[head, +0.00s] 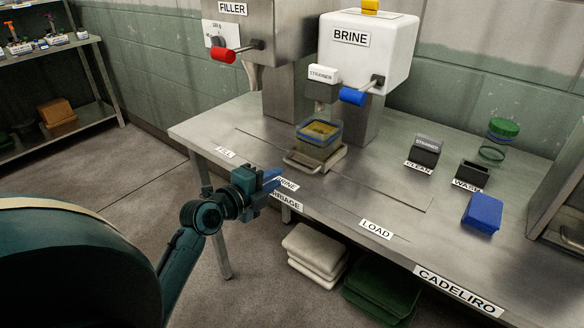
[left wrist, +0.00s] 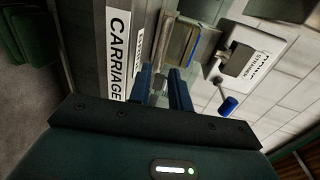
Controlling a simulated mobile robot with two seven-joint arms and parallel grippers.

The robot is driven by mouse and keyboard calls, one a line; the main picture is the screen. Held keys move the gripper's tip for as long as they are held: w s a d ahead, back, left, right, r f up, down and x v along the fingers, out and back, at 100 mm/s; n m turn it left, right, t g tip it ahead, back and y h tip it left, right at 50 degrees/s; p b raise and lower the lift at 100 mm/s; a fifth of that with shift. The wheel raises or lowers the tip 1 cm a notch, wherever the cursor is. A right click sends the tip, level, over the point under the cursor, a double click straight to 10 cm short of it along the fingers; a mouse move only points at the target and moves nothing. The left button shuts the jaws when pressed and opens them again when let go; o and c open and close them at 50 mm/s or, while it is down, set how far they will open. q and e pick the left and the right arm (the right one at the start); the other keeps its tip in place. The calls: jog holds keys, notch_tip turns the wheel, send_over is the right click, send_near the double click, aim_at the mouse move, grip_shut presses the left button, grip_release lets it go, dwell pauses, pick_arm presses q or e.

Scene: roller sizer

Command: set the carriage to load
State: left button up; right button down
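The carriage (head: 325,160) is a small metal platform with a bar handle at its front, on the steel table under the BRINE machine. A clear container with a blue rim and yellowish contents (head: 319,135) stands on it. The LOAD label (head: 377,229) is on the table's front edge, to the right of the carriage; the BRINE position label (head: 287,184) is nearer it. My right gripper is not in view.
The white BRINE machine (head: 368,52) has a blue-knobbed lever; the FILLER (head: 248,40) has a red one. The table between carriage and LOAD label is clear.

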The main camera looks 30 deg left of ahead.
aim_at(292, 179)
pick_arm(q)
jog(key=x, duration=0.7)
jog(key=shift+w+f+p, duration=0.1)
jog(key=shift+w+p, duration=0.2)
jog(key=shift+p, duration=0.1)
jog(key=shift+c, duration=0.3)
grip_shut()
